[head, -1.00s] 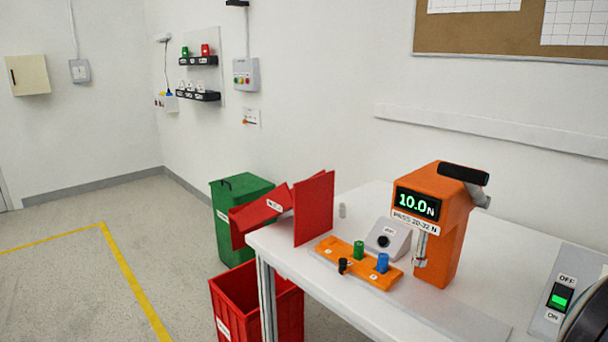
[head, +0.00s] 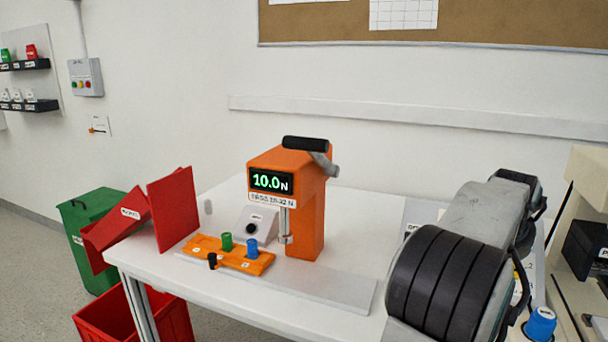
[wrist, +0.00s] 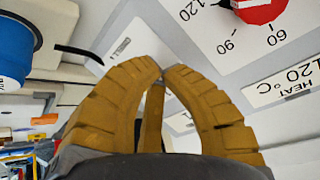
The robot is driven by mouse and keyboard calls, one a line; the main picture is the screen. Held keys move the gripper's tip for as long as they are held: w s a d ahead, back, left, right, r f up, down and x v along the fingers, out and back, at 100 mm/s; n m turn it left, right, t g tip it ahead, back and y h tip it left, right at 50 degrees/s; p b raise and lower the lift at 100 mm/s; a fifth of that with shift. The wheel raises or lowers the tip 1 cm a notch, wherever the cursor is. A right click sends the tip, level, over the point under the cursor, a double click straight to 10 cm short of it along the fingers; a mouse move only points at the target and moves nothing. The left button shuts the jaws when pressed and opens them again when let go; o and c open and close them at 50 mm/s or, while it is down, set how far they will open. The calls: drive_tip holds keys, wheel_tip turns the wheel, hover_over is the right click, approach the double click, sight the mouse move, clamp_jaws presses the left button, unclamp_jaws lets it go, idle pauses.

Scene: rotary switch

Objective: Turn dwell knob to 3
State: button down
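In the wrist view my gripper (wrist: 163,73) has ochre ribbed fingers with the tips together and nothing seen between them. It is in front of a light grey panel (wrist: 205,40). A red knob (wrist: 262,10) is cut off by the top edge, right of the fingertips, apart from them. Numbers including 120, 90 and 60 are printed around it. A label (wrist: 285,85) below it reads HEAT 120°C. I cannot make out a dwell knob or a dial marked 3 in either view. The gripper's fingers are not visible in the head view.
A blue cap-like object (head: 540,323) is at the lower right. A white table (head: 150,262) holds an orange tester (head: 308,215) reading 10.0 N and an orange tray (head: 205,248) with green, blue and black pieces. Red panels and bins stand at left.

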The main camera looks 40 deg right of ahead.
drive_tip(key=shift+w+d+f, duration=0.1)
drive_tip(key=shift+d+f, duration=0.15)
drive_tip(key=shift+f, duration=0.1)
drive_tip(key=shift+s+f+p, duration=0.2)
drive_tip(key=shift+s+p, duration=0.05)
drive_tip(key=shift+p, duration=0.05)
idle(0.8)
drive_tip(key=shift+d+r+p, duration=0.25)
drive_tip(key=shift+r+p, duration=0.1)
drive_tip(key=shift+p, duration=1.2)
drive_tip(key=shift+s+d+r+p, duration=0.1)
drive_tip(key=shift+d+r+p, duration=0.25)
drive_tip(key=shift+p, duration=0.45)
drive_tip(key=shift+w+d+r+p, duration=0.15)
drive_tip(key=shift+w+p, duration=0.05)
drive_tip(key=shift+p, duration=0.25)
